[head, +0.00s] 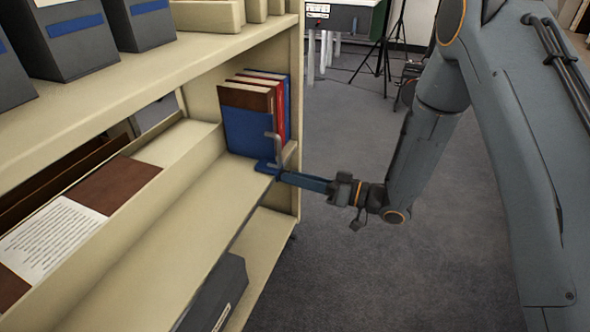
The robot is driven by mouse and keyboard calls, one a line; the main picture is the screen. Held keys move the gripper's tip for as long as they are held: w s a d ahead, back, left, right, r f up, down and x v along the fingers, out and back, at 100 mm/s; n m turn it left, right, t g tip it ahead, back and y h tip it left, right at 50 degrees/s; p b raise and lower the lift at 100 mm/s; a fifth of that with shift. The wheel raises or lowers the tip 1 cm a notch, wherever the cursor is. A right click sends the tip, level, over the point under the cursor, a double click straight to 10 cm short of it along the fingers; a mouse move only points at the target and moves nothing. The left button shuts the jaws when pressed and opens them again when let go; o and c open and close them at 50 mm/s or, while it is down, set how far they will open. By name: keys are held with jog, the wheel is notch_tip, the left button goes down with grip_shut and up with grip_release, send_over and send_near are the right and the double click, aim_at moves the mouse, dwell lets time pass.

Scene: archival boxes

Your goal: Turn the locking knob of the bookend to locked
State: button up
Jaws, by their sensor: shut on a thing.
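The blue bookend (243,133) stands upright on the middle shelf, against the front of a short row of books at the shelf's right end. Its blue foot lies on the shelf by the front edge. A grey bent lever, which looks like the locking knob (276,146), rises from the foot. My gripper (281,175) reaches in from the right over the shelf edge, with its blue fingers at the lever's lower end. It is shut on the knob, though the contact is small and partly hidden. I cannot tell the lock's state from here.
Books (282,112) with brown, red and blue covers stand behind the bookend. Grey boxes (70,40) sit on the upper shelf, close above. A dark box (217,290) lies on the lower shelf. The floor (350,270) to the right is clear; a tripod (385,45) stands farther back.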

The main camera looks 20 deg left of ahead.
jog(key=m+p, duration=0.7)
jog(key=m, duration=0.5)
jog(key=shift+p, duration=0.3)
jog(key=shift+f+m, duration=0.1)
jog(key=shift+m, duration=0.2)
jog(key=o, duration=1.1)
jog(key=d, duration=0.5)
jog(key=d+p, duration=0.1)
jog(key=d, duration=0.2)
jog(key=shift+s, duration=0.3)
jog(key=shift+a, duration=0.1)
